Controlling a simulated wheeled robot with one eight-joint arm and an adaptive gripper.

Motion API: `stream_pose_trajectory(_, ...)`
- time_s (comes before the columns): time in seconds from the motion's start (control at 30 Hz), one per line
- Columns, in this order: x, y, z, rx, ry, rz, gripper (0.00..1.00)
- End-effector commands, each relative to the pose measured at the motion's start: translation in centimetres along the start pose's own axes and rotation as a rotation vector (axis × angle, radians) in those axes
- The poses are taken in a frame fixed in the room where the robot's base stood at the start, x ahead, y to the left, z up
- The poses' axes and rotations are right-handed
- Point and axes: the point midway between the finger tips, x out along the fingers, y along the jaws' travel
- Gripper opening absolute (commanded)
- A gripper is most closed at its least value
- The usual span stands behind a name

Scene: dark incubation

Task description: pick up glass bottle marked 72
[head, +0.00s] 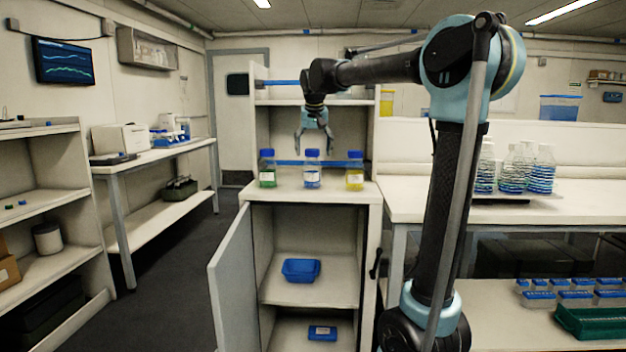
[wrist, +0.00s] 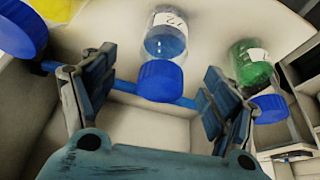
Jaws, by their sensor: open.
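Three glass bottles with blue caps stand in a row on the cabinet top. The middle one, with blue liquid (head: 312,174), has a white label; in the wrist view (wrist: 166,45) that label shows a mark that looks like 72, tilted. The green bottle (head: 267,177) is to its left and the yellow bottle (head: 355,178) to its right in the head view. My gripper (head: 315,150) is open and empty, pointing down just above the middle bottle. In the wrist view the middle bottle's blue cap lies between my fingers (wrist: 155,80), with no visible contact.
The cabinet (head: 320,191) has an open door (head: 233,285) on the left and holds blue trays (head: 300,270). A blue rail (head: 338,163) runs behind the bottles. A bench at right carries several flasks (head: 513,175). Green and yellow bottles stand close on either side.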

Motion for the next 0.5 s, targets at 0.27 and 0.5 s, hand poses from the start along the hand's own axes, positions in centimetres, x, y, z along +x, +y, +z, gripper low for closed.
stream_pose_trajectory(0.27, 3.4, 0.0, 0.1, 0.0, 0.0, 0.0, 0.79)
stream_pose_trajectory(0.5, 5.0, -0.2, 0.4, 0.0, 0.0, 0.0, 0.79)
